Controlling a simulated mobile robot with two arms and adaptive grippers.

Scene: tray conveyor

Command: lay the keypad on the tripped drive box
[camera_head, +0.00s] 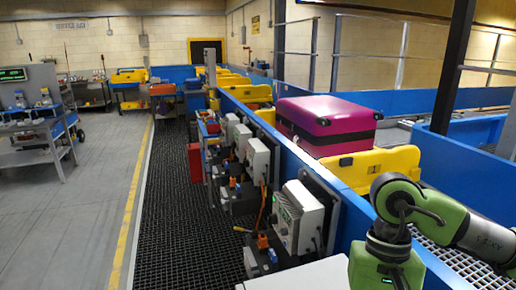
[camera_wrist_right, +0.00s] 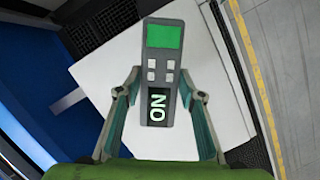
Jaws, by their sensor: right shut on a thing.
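My right gripper (camera_wrist_right: 161,78) is shut on the keypad (camera_wrist_right: 159,102), a grey handheld unit with a green screen, small pale buttons and lit letters. Below the keypad in the wrist view is a broad white surface (camera_wrist_right: 110,65); I cannot tell if they touch. In the head view my right arm comes in at the lower right, its fingers and the keypad out of frame. White drive boxes line the conveyor: a near one (camera_head: 300,214) with a green panel, and others behind (camera_head: 258,158). I cannot tell which is tripped. My left gripper is not in view.
A blue conveyor wall (camera_head: 330,185) runs beside the boxes. A magenta suitcase (camera_head: 335,118) rests in a yellow tray (camera_head: 385,167) beyond it. A white flat top (camera_head: 300,276) is at the bottom edge. Dark grating (camera_head: 175,215) and open grey floor (camera_head: 75,220) lie to the left.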

